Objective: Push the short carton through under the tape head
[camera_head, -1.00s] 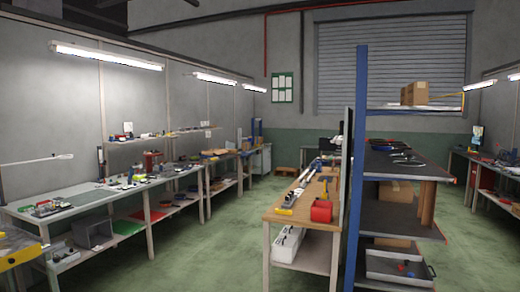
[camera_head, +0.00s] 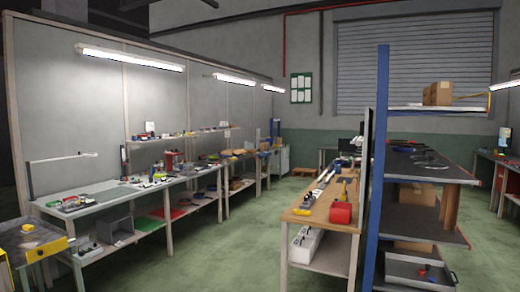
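My gripper is not in view. I cannot make out a tape head or tell which box is the short carton. A brown cardboard box (camera_head: 438,93) stands on the top shelf of the blue-posted rack at the right. More brown boxes show lower in that rack, one of them on a lower shelf (camera_head: 417,194).
A long grey workbench (camera_head: 120,190) with tools runs along the left wall. A yellow-fronted unit (camera_head: 47,250) stands at the lower left. A wooden bench (camera_head: 308,212) with a red bin (camera_head: 341,213) adjoins the rack (camera_head: 378,170). Green floor (camera_head: 215,240) between the benches is clear.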

